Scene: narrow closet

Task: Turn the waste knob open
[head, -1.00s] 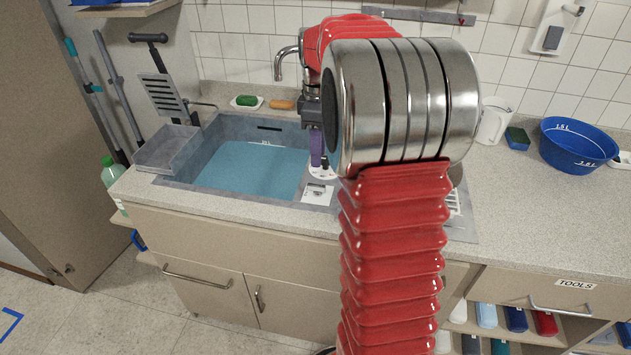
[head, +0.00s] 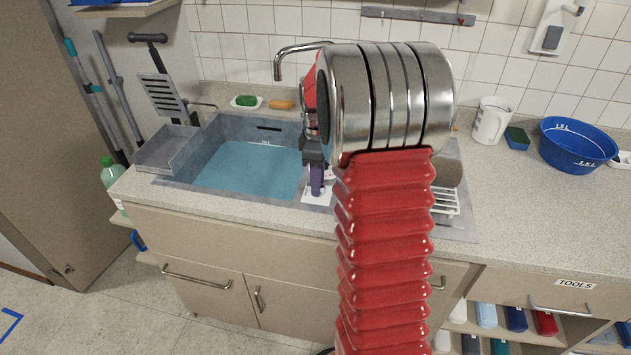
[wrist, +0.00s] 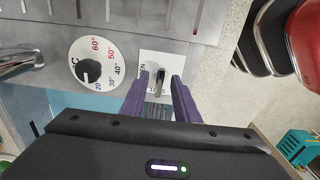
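The waste knob (wrist: 160,80) is a slim dark lever on a white plate (wrist: 158,62) with partly hidden lettering, in the wrist view. The plate also shows in the head view (head: 312,198), on the strip right of the water-filled basin (head: 245,172). My gripper (wrist: 161,77) has purple fingers that stand apart, one on each side of the lever in the picture. I see gaps beside the lever; whether the tips are at its height I cannot tell. In the head view my gripper (head: 317,192) is over the plate, and the knob is hidden.
A round temperature dial (wrist: 88,72) with a black knob is left of the plate in the wrist view. The chrome faucet (head: 290,50) rises behind the basin. A white drying rack (head: 445,203) is to the right. A white jug (head: 491,120) and blue tub (head: 575,145) stand further right.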

